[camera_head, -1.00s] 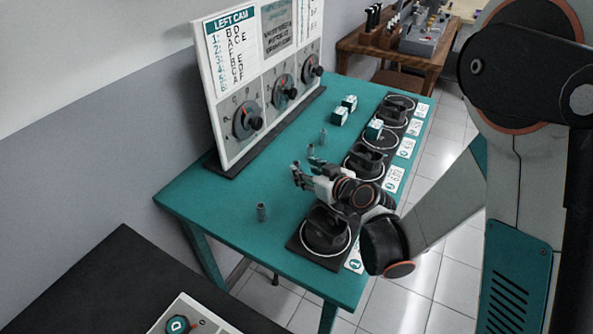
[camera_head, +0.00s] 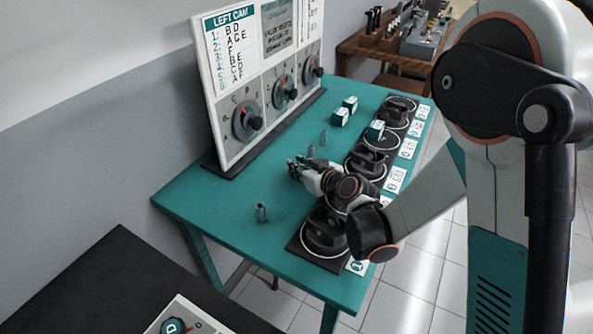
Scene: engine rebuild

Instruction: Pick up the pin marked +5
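Small grey metal pins stand on the teal table (camera_head: 218,205). One pin (camera_head: 261,212) is upright near the front left. Another pin (camera_head: 323,137) stands farther back, and what looks like a third pin (camera_head: 311,151) shows just behind my gripper. No marking is legible on any of them, so I cannot tell which is +5. My gripper (camera_head: 296,166) is low over the middle of the table, fingers pointing left, between the front pin and the back ones. Its fingers are small and overlap in this view; their opening and anything between them are unclear.
A white board (camera_head: 233,77) with dials and "LEFT CAM" text stands along the table's far left edge. Black round fixtures (camera_head: 325,230) with numbered cards line the right edge. Teal-and-white blocks (camera_head: 340,117) sit at the back. The front left tabletop is mostly clear.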

